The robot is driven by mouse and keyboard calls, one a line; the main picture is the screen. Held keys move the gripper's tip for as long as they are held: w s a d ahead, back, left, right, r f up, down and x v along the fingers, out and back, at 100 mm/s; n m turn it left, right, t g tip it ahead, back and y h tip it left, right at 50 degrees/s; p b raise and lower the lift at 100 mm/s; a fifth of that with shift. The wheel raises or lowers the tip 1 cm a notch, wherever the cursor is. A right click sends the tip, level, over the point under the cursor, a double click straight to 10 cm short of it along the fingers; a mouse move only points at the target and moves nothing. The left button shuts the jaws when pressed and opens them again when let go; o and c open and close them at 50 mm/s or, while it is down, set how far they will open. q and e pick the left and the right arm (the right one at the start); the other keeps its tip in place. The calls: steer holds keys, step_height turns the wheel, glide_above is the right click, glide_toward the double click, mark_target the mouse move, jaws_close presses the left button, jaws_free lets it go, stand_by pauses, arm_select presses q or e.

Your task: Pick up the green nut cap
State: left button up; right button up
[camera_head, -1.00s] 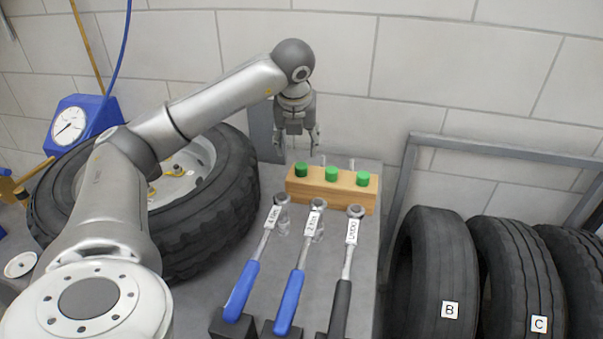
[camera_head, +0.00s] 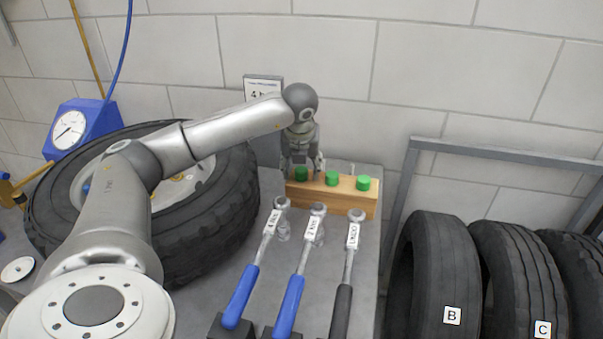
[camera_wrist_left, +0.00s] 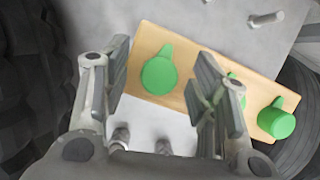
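Three green nut caps stand in a row on a wooden block (camera_head: 345,206). The left cap (camera_head: 301,174) is partly hidden by my gripper in the head view; the middle cap (camera_head: 332,179) and right cap (camera_head: 363,183) are clear. My left gripper (camera_head: 302,172) is open and points down at the left cap. In the left wrist view, the left cap (camera_wrist_left: 159,74) lies between and beyond the open fingers (camera_wrist_left: 160,88), with no visible contact. The middle cap is mostly hidden behind a finger there, and the right cap (camera_wrist_left: 276,119) shows at the right. My right gripper is not in view.
Several torque wrenches with blue or black handles (camera_head: 290,305) lie in front of the block. Tyres (camera_head: 437,270) stand in a rack at the right. A wall is close behind.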

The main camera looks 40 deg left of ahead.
arm_select(q)
steer(key=c, duration=0.6)
steer(key=shift+c, duration=0.3)
